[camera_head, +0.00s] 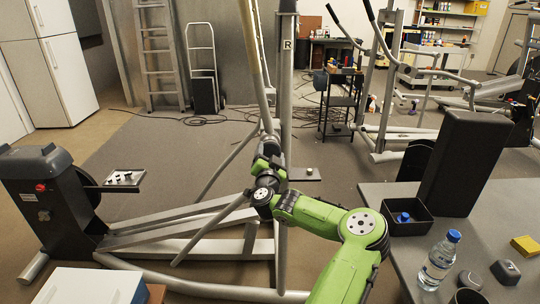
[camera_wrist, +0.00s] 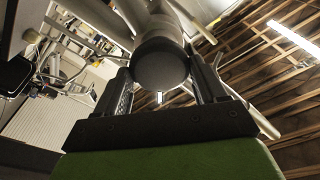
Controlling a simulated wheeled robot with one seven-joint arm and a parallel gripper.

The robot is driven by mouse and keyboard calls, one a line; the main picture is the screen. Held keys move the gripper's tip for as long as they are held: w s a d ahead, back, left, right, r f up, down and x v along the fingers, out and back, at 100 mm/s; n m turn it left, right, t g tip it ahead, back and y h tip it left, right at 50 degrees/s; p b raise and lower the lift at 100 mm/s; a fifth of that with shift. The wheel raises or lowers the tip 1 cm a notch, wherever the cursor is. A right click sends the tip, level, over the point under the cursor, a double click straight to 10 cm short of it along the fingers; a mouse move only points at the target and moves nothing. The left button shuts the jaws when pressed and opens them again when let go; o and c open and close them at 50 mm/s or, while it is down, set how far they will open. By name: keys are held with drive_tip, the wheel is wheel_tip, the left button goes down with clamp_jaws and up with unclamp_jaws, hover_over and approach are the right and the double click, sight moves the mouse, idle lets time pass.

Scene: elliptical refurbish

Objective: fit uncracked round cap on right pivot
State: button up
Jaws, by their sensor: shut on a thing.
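My green arm reaches to the upright post marked R (camera_head: 288,70) of the elliptical. My gripper (camera_head: 268,150) is at a joint low on that post, where the right pivot appears to be. In the wrist view, its two fingers (camera_wrist: 162,88) are shut on a dark round cap (camera_wrist: 162,68), one on each side. The cap's flat face is toward the camera and shows no crack. A grey tube lies directly behind the cap. The pivot's end is hidden behind the cap, so I cannot tell whether the cap touches it or sits on it.
The grey table (camera_head: 440,190) at right holds a black open box (camera_head: 408,228), a water bottle (camera_head: 439,262), a yellow block (camera_head: 525,245) and small dark pieces (camera_head: 505,272). A small tray (camera_head: 125,178) is on the machine's left. Slanted machine bars surround my gripper.

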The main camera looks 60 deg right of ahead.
drive_tip(key=shift+x, duration=1)
idle(1.2)
drive_tip(key=o, duration=1.5)
drive_tip(key=shift+f, duration=0.1)
drive_tip(key=shift+c, duration=0.2)
drive_tip(key=v, duration=1.5)
drive_tip(key=shift+a, duration=0.4)
